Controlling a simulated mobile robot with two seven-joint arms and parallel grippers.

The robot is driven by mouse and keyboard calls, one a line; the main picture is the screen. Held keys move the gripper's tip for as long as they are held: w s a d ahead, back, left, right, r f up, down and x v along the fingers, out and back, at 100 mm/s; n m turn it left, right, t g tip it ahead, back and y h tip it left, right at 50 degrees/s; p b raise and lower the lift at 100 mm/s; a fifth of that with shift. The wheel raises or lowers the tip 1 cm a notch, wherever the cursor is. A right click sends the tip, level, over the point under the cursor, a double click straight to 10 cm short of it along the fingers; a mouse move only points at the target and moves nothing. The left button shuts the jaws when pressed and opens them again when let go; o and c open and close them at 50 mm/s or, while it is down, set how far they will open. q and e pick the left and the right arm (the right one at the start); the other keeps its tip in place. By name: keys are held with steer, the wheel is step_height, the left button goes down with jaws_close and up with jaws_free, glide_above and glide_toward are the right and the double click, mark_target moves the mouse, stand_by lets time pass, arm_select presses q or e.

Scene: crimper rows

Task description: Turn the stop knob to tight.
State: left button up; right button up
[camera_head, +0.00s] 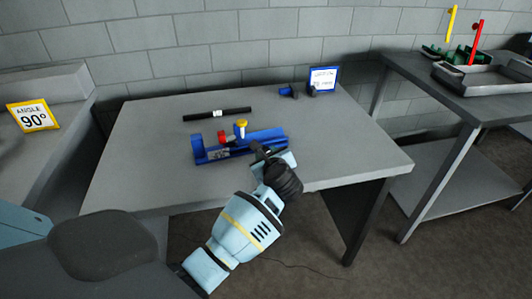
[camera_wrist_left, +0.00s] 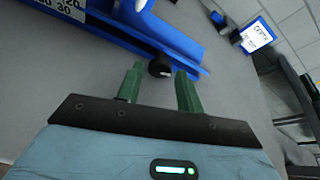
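A blue bench tool (camera_head: 215,153) lies along the middle of the grey table, with a yellow knob (camera_head: 241,125) on top and a red part (camera_head: 222,138) beside it. In the left wrist view, a small black knob (camera_wrist_left: 160,68) sits at the near side of the blue tool (camera_wrist_left: 125,35); it may be the stop knob. My left gripper (camera_head: 259,149) reaches the tool's right part. In the left wrist view its two green fingers (camera_wrist_left: 159,76) are apart, with the black knob between or just beyond their tips; contact cannot be told. My right gripper is not in view.
A black rod with a white band (camera_head: 217,114) lies behind the tool. A small blue-and-black item (camera_head: 290,91) and a blue-framed sign (camera_head: 323,79) stand at the back right. The table's front left (camera_head: 135,180) is clear. A second bench (camera_head: 455,98) stands at right.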

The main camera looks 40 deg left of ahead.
arm_select(q)
steer(key=shift+x, duration=1.2)
steer(key=shift+c, duration=0.5)
steer(key=shift+d, duration=0.1)
steer(key=c, duration=0.6)
steer(key=shift+r, duration=0.1)
steer(key=shift+w+d+r+m+g+y+p, duration=0.1)
steer(key=shift+m+g+y+p, duration=0.3)
steer(key=shift+m, duration=0.5)
steer(key=shift+m+g, duration=0.4)
steer(key=shift+m, duration=0.1)
